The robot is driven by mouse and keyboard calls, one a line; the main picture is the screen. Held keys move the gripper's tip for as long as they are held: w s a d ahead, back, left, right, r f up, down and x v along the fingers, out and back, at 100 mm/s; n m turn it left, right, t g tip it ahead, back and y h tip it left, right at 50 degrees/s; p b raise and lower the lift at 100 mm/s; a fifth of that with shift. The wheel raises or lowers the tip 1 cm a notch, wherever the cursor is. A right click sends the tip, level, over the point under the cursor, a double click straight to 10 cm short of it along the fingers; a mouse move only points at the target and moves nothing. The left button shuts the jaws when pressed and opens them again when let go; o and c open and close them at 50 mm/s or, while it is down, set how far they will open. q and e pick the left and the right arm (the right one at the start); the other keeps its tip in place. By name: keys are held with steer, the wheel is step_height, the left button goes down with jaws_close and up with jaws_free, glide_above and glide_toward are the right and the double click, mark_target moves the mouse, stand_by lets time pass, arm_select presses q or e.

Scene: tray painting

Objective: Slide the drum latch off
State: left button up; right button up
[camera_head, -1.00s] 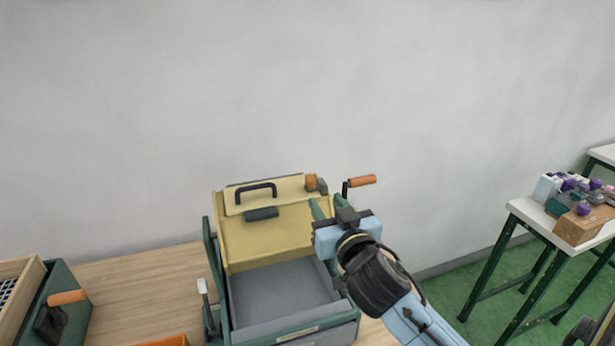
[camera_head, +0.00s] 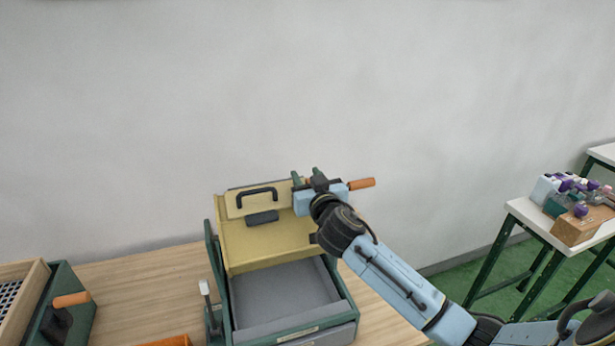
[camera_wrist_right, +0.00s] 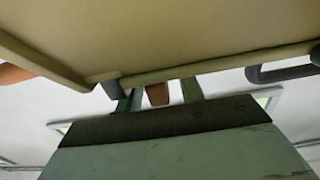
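The yellow drum (camera_head: 250,250) sits in a green-framed machine on the wooden bench, with a black handle (camera_head: 258,193) on its upper panel. The small orange-brown latch (camera_wrist_right: 157,94) shows in the right wrist view at the drum's edge. My right gripper (camera_head: 307,176) is at the drum's upper right corner and hides the latch in the head view. In the wrist view its two green fingers (camera_wrist_right: 160,97) stand apart, one on each side of the latch, with visible gaps. My left gripper is not in view.
An orange crank handle (camera_head: 361,183) sticks out just right of my right gripper. A grey tray (camera_head: 285,297) lies below the drum. A white-tipped lever (camera_head: 205,287) stands at the left. A green-and-wood box (camera_head: 63,325) is at far left; a side table (camera_head: 535,215) is at right.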

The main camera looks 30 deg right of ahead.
jaws_close()
stand_by(0.3)
steer(key=shift+w+a+b, duration=0.15)
steer(key=shift+a+b, duration=0.05)
steer(key=shift+a, duration=0.55)
steer(key=shift+w+a+b, duration=0.15)
steer(key=shift+a, duration=0.6)
steer(key=shift+d, duration=0.1)
